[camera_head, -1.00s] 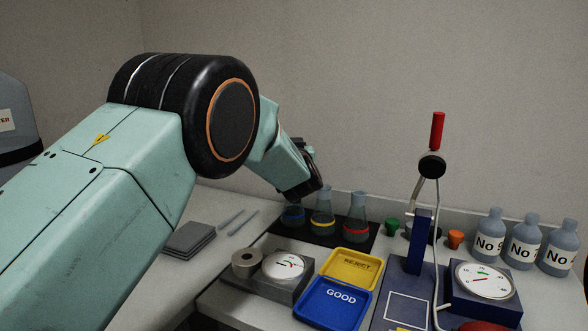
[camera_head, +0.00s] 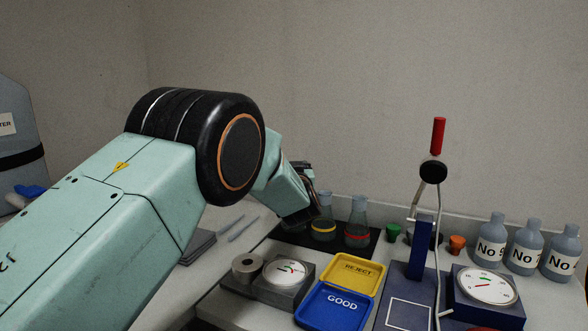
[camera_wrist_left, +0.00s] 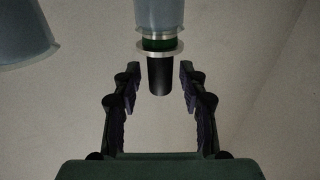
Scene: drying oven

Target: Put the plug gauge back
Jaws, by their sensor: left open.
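My left gripper (camera_head: 310,212) is at the back of the bench, over the left end of the black mat (camera_head: 283,240) with flasks. In the left wrist view its two fingers (camera_wrist_left: 158,72) are open. Between and beyond them is an upright dark cylinder (camera_wrist_left: 158,78) with a pale metal flange and a green band, joined to a grey-blue body (camera_wrist_left: 160,15). This may be the plug gauge, but I cannot tell for sure. The fingers do not appear to touch it. My right gripper is not in view.
Flasks with yellow (camera_head: 324,222) and red (camera_head: 357,225) bands stand right of the gripper. A yellow REJECT tray (camera_head: 378,272), a blue GOOD tray (camera_head: 335,322), a dial block with a ring (camera_head: 247,267) and a blue press stand (camera_head: 420,260) lie in front. Bottles (camera_head: 525,248) stand right.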

